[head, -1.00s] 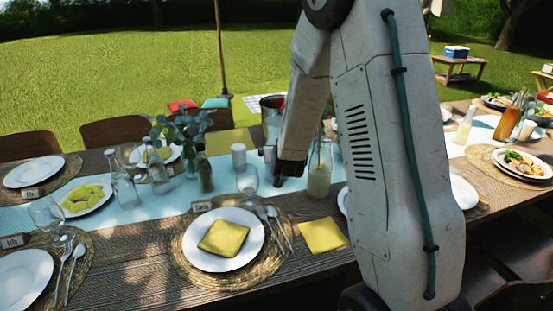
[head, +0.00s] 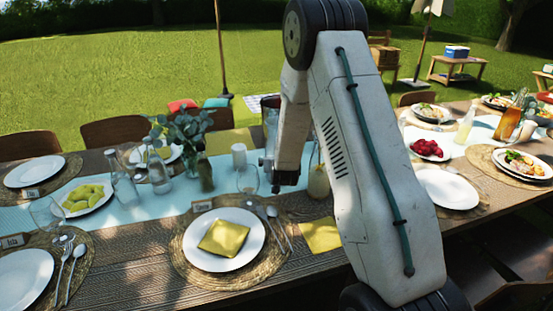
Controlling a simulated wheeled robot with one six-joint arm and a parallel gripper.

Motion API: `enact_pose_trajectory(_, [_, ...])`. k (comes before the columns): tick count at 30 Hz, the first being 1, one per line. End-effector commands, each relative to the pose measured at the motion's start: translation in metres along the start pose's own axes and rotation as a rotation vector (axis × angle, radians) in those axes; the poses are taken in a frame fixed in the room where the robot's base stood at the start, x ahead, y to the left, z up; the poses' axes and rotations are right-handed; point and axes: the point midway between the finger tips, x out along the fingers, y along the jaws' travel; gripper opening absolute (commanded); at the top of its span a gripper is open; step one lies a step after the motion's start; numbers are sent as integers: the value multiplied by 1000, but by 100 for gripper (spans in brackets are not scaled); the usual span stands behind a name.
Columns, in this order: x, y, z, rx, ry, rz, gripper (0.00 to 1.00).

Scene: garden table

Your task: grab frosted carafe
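A pale, cloudy carafe (head: 318,182) stands on the table just right of my gripper, partly hidden behind my arm. It may be the frosted carafe, but I cannot tell for sure. A similar pale bottle (head: 464,127) stands at the far right. Two clear glass bottles stand at the left, one in front (head: 122,187) and one behind (head: 157,174). My gripper (head: 277,180) points down over the table, close to the left of the cloudy carafe and apparently apart from it. Its fingers are small and dark, so their opening is unclear.
A wine glass (head: 247,179) and a white candle (head: 239,156) stand left of my gripper. A tall glass vessel (head: 270,115) is behind it. A plate with a yellow napkin (head: 223,238) lies in front. A leafy vase (head: 186,135) stands further left.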

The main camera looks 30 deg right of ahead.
Motion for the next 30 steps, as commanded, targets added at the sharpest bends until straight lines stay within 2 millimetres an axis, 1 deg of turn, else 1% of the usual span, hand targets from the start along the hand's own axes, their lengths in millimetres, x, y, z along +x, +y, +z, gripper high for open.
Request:
enact_pose_trajectory(5, [0,0,0,0,0,0,100])
enact_pose_trajectory(6, [0,0,0,0,0,0,94])
enact_pose_trajectory(8, [0,0,0,0,0,0,78])
enact_pose_trajectory(9, [0,0,0,0,1,0,67])
enact_pose_trajectory(11, [0,0,0,0,1,0,50])
enact_pose_trajectory(12, [0,0,0,0,1,0,39])
enact_pose_trajectory(13, [0,0,0,0,1,0,30])
enact_pose_trajectory(14, [0,0,-2,0,5,0,27])
enact_pose_trajectory(23, [0,0,-3,0,5,0,27])
enact_pose_trajectory(30, [-3,0,-10,1,7,0,27])
